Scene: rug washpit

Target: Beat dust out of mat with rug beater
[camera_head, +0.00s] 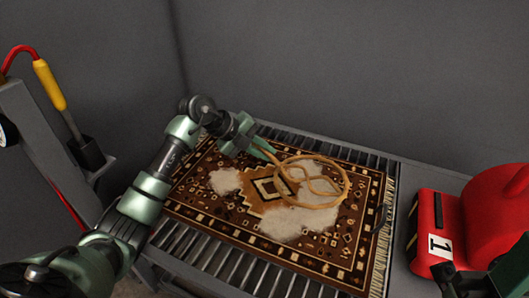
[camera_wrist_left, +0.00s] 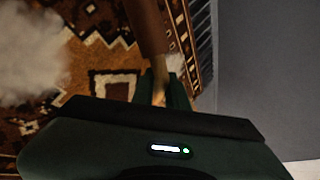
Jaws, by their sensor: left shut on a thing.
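The patterned brown mat (camera_head: 215,217) lies flat on a slatted rack, with pale dusty patches (camera_head: 290,221) on its middle and left. My left gripper (camera_head: 262,149) is shut on the handle of the rug beater (camera_head: 346,184), a tan looped head stretching right over the mat. Whether the loops touch the mat I cannot tell. In the left wrist view, the brown beater handle (camera_wrist_left: 147,28) runs from between the green fingers (camera_wrist_left: 165,92), with the mat (camera_wrist_left: 98,50) below and whitish dust at left. Dark green parts of my right arm show at the lower right; its jaws are unclear.
A red machine marked 1 (camera_head: 480,215) stands right of the rack. A grey post with a yellow-handled wand (camera_head: 50,86) and red hose stands at the left. Grey walls (camera_head: 330,70) close off the back. Bare metal slats (camera_head: 205,252) show in front of the mat.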

